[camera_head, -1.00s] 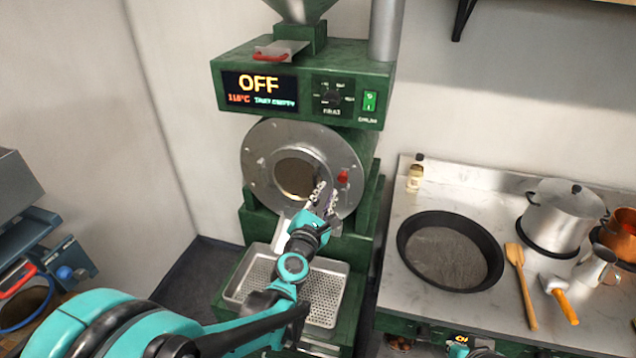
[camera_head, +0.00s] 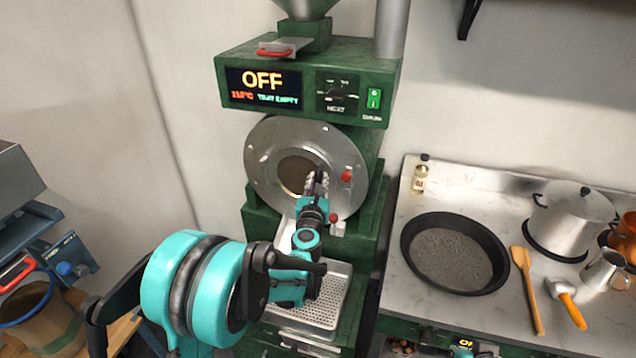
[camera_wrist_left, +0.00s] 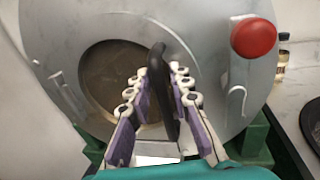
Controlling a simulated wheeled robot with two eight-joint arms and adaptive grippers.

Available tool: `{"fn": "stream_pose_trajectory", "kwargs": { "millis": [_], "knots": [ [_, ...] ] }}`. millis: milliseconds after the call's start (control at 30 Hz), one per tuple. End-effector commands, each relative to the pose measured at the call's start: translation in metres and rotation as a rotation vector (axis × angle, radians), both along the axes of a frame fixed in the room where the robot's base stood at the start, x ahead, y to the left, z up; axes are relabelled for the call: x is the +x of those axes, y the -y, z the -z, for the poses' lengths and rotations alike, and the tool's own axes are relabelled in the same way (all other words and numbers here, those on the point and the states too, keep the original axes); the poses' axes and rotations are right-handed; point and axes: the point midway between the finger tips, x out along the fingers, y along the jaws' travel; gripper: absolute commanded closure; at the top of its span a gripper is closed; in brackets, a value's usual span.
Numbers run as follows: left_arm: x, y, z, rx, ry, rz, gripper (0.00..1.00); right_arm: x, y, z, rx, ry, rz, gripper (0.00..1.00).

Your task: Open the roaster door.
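The roaster door (camera_head: 262,160) is a round grey metal plate with a dark round window, on the front of the green roaster (camera_head: 232,105). It looks closed. In the left wrist view the door (camera_wrist_left: 215,75) fills much of the picture, and a dark upright handle (camera_wrist_left: 157,75) stands in front of its window. My left gripper (camera_head: 317,182) is at the door, right of the window's middle. In the left wrist view its two fingers (camera_wrist_left: 160,82) are on either side of the dark handle, with gaps visible between fingers and handle. My right gripper is not clearly visible.
A red knob (camera_head: 346,174) is at the door's right; it shows large in the left wrist view (camera_wrist_left: 254,38). A perforated tray (camera_head: 335,290) is below. The counter at right holds a black pan (camera_head: 408,255), a pot (camera_head: 572,220) and a wooden spoon (camera_head: 527,285).

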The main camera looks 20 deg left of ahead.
Motion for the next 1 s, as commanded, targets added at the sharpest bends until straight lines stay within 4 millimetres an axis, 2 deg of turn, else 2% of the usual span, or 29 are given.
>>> {"fn": "stream_pose_trajectory", "kwargs": {
  "millis": [167, 200, 267, 300, 733, 1000],
  "knots": [
    [0.000, 0.000, 0.000, 0.001, 0.000, 0.000, 0.80, 0.000, 0.000, 0.000, 0.000, 0.000, 0.000, 1.00],
    [0.000, 0.000, 0.000, 0.001, 0.000, 0.000, 0.83, 0.000, 0.000, 0.000, 0.000, 0.000, 0.000, 1.00],
    [0.000, 0.000, 0.000, 0.001, 0.000, 0.000, 0.98, 0.000, 0.000, 0.000, 0.000, 0.000, 0.000, 1.00],
    [0.000, 0.000, 0.000, 0.001, 0.000, 0.000, 1.00, 0.000, 0.000, 0.000, 0.000, 0.000, 0.000, 1.00],
    [-0.003, -0.001, 0.000, 0.001, 0.000, 0.015, 1.00, 0.000, 0.000, 0.000, 0.000, 0.000, 0.000, 1.00],
    [-0.026, -0.010, 0.000, 0.001, 0.000, 0.128, 1.00, 0.000, 0.000, 0.003, 0.000, 0.000, 0.000, 1.00]
  ]
}}
